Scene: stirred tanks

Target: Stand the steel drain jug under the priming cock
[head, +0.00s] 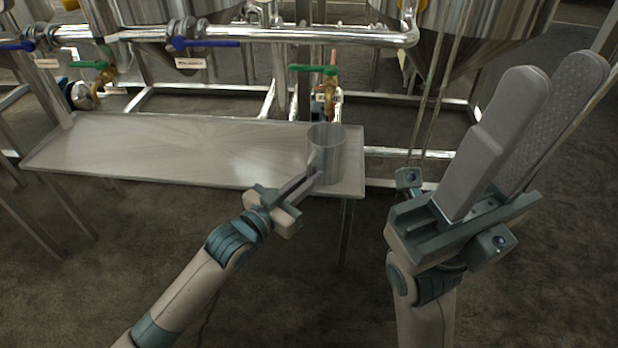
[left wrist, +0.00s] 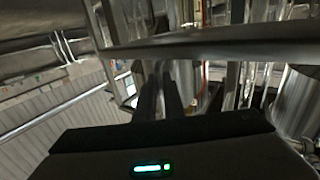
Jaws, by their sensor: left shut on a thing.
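The steel drain jug (head: 326,158) is a plain upright cylinder at the right end of the steel tray table (head: 180,150). My left gripper (head: 313,170) is shut on the jug's near left side. I cannot tell whether the jug's base touches the tray or hangs just above it. A brass cock with a green lever (head: 326,88) is behind the jug, beyond the tray's back edge. In the left wrist view the dark fingers (left wrist: 168,92) show, but the jug is not clear. My right gripper (head: 540,125) is raised at the right, empty, its fingers apart.
A second green-levered cock (head: 97,78) is at the left. Blue-handled valves (head: 205,43) sit on the steel pipe (head: 300,33) above the tray. Steel tanks (head: 480,35) and frame rails stand behind. The left and middle of the tray are bare.

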